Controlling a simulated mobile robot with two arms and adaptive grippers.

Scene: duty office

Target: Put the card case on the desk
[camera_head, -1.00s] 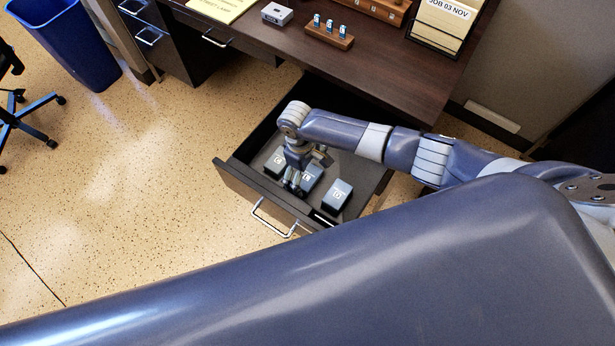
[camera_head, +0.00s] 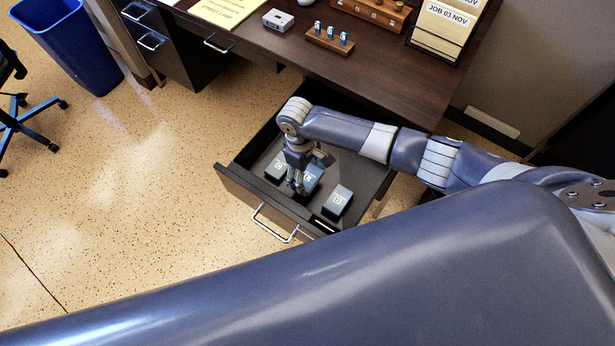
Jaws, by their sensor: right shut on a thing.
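An open dark drawer (camera_head: 233,184) under the desk (camera_head: 395,83) holds several small grey-blue boxes with white letter marks, likely card cases. One card case (camera_head: 276,168) lies at the left of the drawer and another card case (camera_head: 337,201) at the right. My right gripper (camera_head: 301,186) points down into the drawer and is shut on the middle card case (camera_head: 312,178), which it partly hides. I cannot tell whether this case is clear of the drawer floor. My left gripper is not in view.
On the desk are a small grey box (camera_head: 278,20), a wooden block with blue-topped pieces (camera_head: 330,40), a yellow pad (camera_head: 226,10), a wooden rack (camera_head: 372,12) and a file holder (camera_head: 440,30). The desk's front right part is bare. A blue bin (camera_head: 75,45) stands at left.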

